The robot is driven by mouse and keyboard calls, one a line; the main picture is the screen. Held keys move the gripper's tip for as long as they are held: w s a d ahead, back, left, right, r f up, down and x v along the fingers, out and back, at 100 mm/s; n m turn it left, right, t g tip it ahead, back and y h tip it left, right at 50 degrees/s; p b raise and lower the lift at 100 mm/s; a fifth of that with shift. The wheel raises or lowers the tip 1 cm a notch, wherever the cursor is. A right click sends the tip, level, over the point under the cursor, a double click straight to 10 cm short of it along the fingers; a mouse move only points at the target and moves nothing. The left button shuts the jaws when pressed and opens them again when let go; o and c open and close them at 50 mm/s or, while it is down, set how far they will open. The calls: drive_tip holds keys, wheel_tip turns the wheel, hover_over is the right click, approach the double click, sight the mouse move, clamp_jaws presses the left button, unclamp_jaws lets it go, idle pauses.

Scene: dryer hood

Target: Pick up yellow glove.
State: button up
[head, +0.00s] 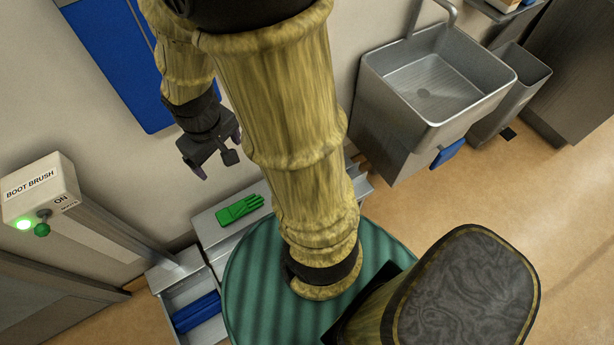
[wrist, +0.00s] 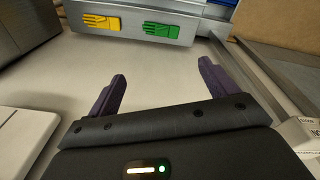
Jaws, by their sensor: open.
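The yellow glove (wrist: 101,22) shows flat on a grey panel or ledge at the top of the wrist view, left of a green glove (wrist: 160,29). In the head view the green glove (head: 240,208) lies on a pale grey bench; no yellow glove shows there, and my arm covers part of that area. My gripper (head: 217,165) is above and left of the green glove in the head picture. In the wrist view my gripper (wrist: 158,70) has its two dark purple fingers wide apart with nothing between them. Both gloves are beyond the fingertips.
A boot brush post (head: 42,190) with a lit green light stands at the left. A steel sink (head: 435,85) is at the upper right. A blue panel (head: 120,60) is on the wall behind my arm. A blue brush (head: 197,311) sits in a low metal tray.

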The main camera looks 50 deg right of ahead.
drive_tip(key=w+d+f+n+g+h+b, duration=0.1)
drive_tip(key=w+d+f+n+h+b, duration=0.2)
drive_tip(key=f+b, duration=0.7)
drive_tip(key=w+d+f+n+g+h+b, duration=0.2)
drive_tip(key=f+b, duration=0.9)
drive_tip(key=f, duration=0.9)
drive_tip(key=w+d+f+n+g+h+b, duration=0.1)
drive_tip(key=w+d+f+n+h+b, duration=0.3)
drive_tip(key=f+n+h+b, duration=0.3)
drive_tip(key=shift+w+f+n+g+b, duration=0.1)
drive_tip(key=shift+w+f+n+b, duration=0.2)
drive_tip(key=shift+f+b, duration=0.8)
drive_tip(key=shift+w+f+n+g+b, duration=0.15)
drive_tip(key=shift+w+f+b, duration=0.1)
drive_tip(key=shift+f, duration=1.5)
drive_tip(key=shift+w+f+n+g+b, duration=0.1)
drive_tip(key=shift+w+f+n+b, duration=0.2)
drive_tip(key=shift+f+b, duration=0.8)
drive_tip(key=shift+w+f+h+p, duration=0.25)
drive_tip(key=shift+f+h+p, duration=0.05)
drive_tip(key=shift+f, duration=0.2)
drive_tip(key=shift+r, duration=0.1)
drive_tip(key=b+x, duration=0.4)
drive_tip(key=x, duration=0.7)
drive_tip(key=shift+d+f+b, duration=0.1)
drive_tip(key=shift+f+b, duration=0.2)
drive_tip(key=shift+s+d, duration=0.15)
drive_tip(key=shift+d, duration=0.3)
